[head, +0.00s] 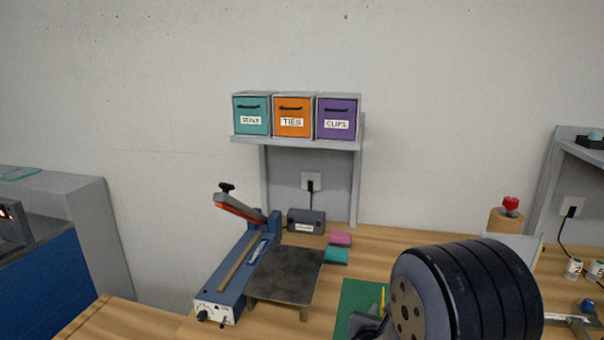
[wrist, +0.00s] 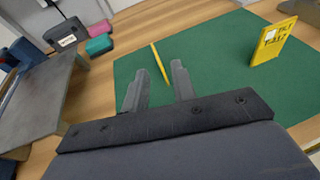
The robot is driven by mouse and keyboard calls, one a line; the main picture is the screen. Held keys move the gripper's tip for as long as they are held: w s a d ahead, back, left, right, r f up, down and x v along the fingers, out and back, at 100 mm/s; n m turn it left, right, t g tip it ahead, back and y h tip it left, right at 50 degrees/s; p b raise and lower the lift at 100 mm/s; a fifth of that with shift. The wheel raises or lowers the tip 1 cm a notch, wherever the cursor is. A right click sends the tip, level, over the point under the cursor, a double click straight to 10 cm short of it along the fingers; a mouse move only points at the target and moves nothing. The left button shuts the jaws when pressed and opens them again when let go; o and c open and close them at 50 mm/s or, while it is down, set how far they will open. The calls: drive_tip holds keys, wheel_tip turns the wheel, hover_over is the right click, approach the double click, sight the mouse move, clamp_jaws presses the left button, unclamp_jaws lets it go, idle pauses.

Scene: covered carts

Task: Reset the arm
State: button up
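In the wrist view my gripper (wrist: 158,82) has its two fingers apart, with nothing between them. It is above the green mat (wrist: 215,50). A yellow pencil (wrist: 160,62) lies on the mat just beyond the fingertips. In the head view the large dark round part at the lower right is my arm, and it hides most of my gripper and part of the mat (head: 352,298).
A yellow card (wrist: 273,40) stands on the mat's right side. A blue sealer (head: 225,278) and a dark metal stand (head: 285,273) are left of the mat. Pink (head: 340,238) and teal (head: 335,257) blocks lie behind. A shelf (head: 300,143) holds three labelled bins.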

drive_tip(key=s+d+r+m+g+h, duration=0.1)
drive_tip(key=d+r+m+h, duration=0.1)
drive_tip(key=d, duration=0.4)
drive_tip(key=shift+s+r+m+g+h, duration=0.25)
drive_tip(key=shift+m+g+h, duration=0.15)
drive_tip(key=shift+m+h, duration=0.1)
